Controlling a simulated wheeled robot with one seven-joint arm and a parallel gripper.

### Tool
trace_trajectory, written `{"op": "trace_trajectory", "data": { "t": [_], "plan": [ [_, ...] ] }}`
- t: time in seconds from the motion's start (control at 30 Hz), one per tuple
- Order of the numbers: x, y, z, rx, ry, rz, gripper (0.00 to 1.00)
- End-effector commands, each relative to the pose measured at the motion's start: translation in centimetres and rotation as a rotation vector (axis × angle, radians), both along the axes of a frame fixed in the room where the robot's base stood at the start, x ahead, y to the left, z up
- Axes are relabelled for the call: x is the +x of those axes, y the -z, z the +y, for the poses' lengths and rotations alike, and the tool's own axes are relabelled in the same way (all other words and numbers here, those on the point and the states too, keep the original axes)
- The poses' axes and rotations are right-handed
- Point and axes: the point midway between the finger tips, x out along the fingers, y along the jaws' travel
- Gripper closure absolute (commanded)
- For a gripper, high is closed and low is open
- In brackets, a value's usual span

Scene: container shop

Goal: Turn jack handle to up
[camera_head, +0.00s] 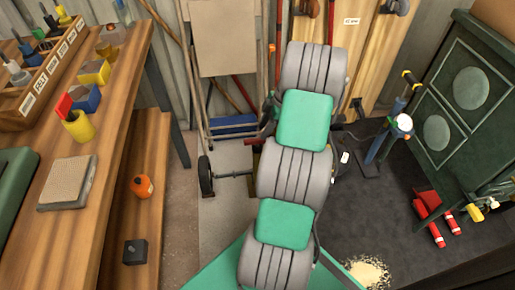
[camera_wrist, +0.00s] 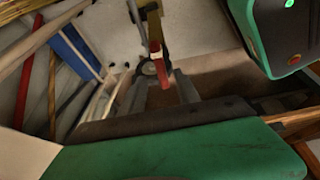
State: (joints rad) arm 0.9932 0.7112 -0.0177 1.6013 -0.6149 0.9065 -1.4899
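I cannot pick out the jack handle with certainty. In the wrist view a short red bar (camera_wrist: 161,72) hangs at the lower end of an olive-brown upright (camera_wrist: 153,28), beside a small round dark wheel-like part; this may be the jack. In the head view a small red piece (camera_head: 254,142) shows just left of my arm, the rest hidden behind it. My grey and green arm covers the middle of the head view and hides my gripper's fingers.
A wooden bench (camera_head: 110,120) with bins and a yellow cup (camera_head: 78,126) stands on the left. A blue box (camera_head: 233,125) lies by the back wall. A blue floor pump (camera_head: 385,140), a dark green cabinet (camera_head: 455,130) and red cylinders (camera_head: 430,222) are on the right. Dark floor between is open.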

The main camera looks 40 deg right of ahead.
Motion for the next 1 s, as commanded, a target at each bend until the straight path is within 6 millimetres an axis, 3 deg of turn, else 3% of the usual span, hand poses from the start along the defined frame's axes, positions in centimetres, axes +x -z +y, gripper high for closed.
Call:
{"op": "trace_trajectory", "data": {
  "t": [0.2, 0.33, 0.67, 1.0],
  "plan": [
    [0.8, 4.2, 1.5, 0.003, 0.001, 0.005, 0.62],
    [1.2, 5.7, 2.1, 0.003, 0.002, 0.004, 0.62],
    [1.4, 6.1, 2.3, 0.001, 0.004, 0.004, 0.63],
    [1.4, 6.1, 2.3, 0.002, 0.003, 0.004, 0.9]
  ]
}}
